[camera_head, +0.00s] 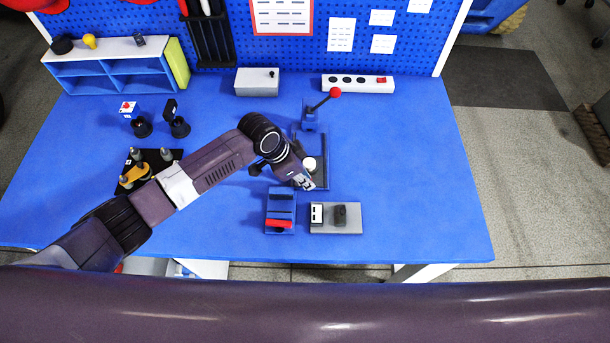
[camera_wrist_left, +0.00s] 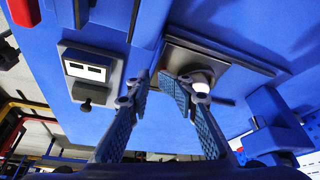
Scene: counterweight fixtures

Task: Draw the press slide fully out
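The press (camera_head: 311,120) is a blue fixture with a red-balled lever, at the middle of the table in the head view. In front of it lies a dark flat plate (camera_head: 322,178) with a white-topped knob (camera_head: 310,163), which looks like the slide. The plate (camera_wrist_left: 215,72) and knob (camera_wrist_left: 201,82) also show in the left wrist view. My left gripper (camera_head: 305,183) is over the plate's near part and hides some of it. In the wrist view its fingers (camera_wrist_left: 154,82) stand apart with nothing between them; the knob is beside the right-hand finger. My right gripper is not in view.
A grey block with a dark knob (camera_head: 348,216) and a blue fixture with a red bar (camera_head: 280,222) sit just in front of the gripper. The table's right side is clear.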

